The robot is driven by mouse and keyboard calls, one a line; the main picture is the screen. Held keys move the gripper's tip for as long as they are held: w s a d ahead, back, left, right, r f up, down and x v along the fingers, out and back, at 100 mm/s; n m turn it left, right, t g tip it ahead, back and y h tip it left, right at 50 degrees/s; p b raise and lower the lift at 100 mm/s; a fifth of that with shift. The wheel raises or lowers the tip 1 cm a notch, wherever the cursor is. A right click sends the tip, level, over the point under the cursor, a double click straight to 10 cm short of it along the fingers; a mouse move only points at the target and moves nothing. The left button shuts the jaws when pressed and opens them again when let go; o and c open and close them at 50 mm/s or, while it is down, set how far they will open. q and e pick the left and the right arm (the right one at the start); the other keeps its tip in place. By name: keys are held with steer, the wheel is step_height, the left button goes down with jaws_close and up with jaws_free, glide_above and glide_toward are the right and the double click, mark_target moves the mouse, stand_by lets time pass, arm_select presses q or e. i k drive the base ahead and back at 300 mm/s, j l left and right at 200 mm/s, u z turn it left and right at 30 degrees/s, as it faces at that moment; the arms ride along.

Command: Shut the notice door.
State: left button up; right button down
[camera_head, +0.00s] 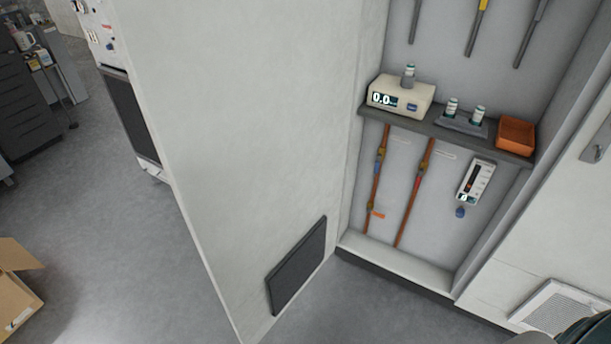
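A large pale door panel (240,130) stands swung open at the left of a wall cabinet, its near edge reaching toward the bottom of the view. It has a dark rectangular vent (297,265) low down. I see no notice on the face turned to me, so I cannot tell for sure that this is the notice door. The open cabinet interior (415,225) shows to its right. Neither of my grippers is in view. A dark rounded part at the bottom right corner is cut off and unclear.
A shelf (440,130) in the cabinet holds a meter (400,97) reading 0.0, small bottles and an orange tray (516,135). Pipes run below. A pale panel with a latch (598,152) and white vent (555,308) is at right. A cardboard box (18,290) lies left; floor between is clear.

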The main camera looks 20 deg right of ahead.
mark_target(246, 106)
steer(key=k+z, duration=0.35)
steer(key=k+l+z, duration=0.1)
steer(key=z, duration=0.3)
steer(key=k+l+z, duration=0.15)
steer(key=z, duration=0.2)
steer(key=i+j+z, duration=0.1)
steer(key=j+z, duration=0.25)
steer(key=j, duration=0.2)
steer(key=i+j+z, duration=0.1)
steer(key=j+z, duration=0.25)
steer(key=j, duration=0.15)
steer(key=j+z, duration=0.35)
steer(key=j, duration=1.25)
steer(key=k+j, duration=0.1)
steer(key=j, duration=1)
